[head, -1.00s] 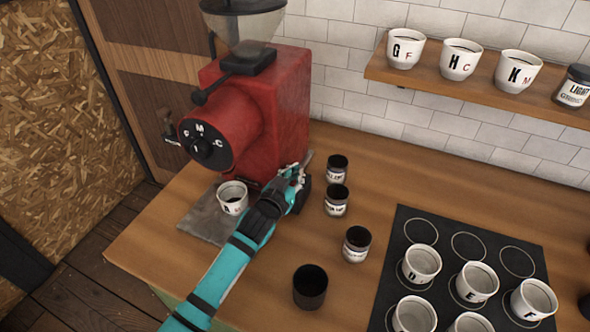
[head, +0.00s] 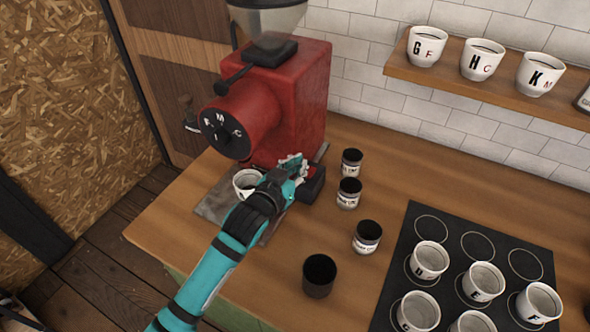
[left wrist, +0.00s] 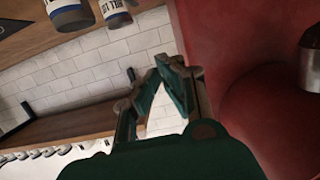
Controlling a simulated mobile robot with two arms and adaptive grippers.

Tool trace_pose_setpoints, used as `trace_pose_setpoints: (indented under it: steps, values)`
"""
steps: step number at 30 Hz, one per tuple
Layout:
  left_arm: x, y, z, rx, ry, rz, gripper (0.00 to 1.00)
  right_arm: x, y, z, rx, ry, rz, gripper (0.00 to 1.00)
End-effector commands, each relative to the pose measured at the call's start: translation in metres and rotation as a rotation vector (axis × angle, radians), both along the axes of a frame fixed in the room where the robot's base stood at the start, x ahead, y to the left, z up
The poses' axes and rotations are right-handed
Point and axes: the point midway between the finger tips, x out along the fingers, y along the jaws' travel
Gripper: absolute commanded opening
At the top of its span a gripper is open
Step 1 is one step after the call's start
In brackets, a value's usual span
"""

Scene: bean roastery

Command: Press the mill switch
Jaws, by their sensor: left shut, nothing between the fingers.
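The red mill (head: 290,100) stands at the back left of the wooden counter, with a dark clear hopper on top and a black lettered dial (head: 222,132) on its round front. A black box (head: 313,184) sits low at the mill's right side; I cannot tell whether it is the switch. My left gripper (head: 297,165) is shut and empty by the mill's lower right side, just beside this box. In the left wrist view the shut fingertips (left wrist: 166,66) are close to the red mill body (left wrist: 250,60). My right gripper is not in view.
A white cup (head: 244,180) stands on a metal plate (head: 212,204) below the dial, partly behind my left arm. Several small jars and a dark cup (head: 319,275) stand right of the arm. A black mat (head: 408,236) holds white cups. Lettered cups stand on a shelf (head: 470,88).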

Motion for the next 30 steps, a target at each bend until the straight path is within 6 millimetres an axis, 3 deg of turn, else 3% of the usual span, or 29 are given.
trace_pose_setpoints:
  steps: [6, 23, 26, 29, 30]
  values:
    - [-0.014, 0.006, 0.005, 0.000, 0.000, 0.000, 0.00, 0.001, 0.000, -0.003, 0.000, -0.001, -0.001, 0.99]
    - [-0.016, 0.007, 0.005, 0.001, 0.005, 0.002, 0.00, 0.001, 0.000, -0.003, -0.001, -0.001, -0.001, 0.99]
    - [-0.027, 0.015, -0.009, 0.014, 0.056, 0.021, 0.00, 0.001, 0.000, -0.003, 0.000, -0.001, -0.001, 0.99]
    - [-0.057, 0.037, -0.039, 0.048, 0.180, 0.066, 0.00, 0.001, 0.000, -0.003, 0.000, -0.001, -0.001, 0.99]
    - [-0.076, 0.049, -0.055, 0.068, 0.250, 0.088, 0.00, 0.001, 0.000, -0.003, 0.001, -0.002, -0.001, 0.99]
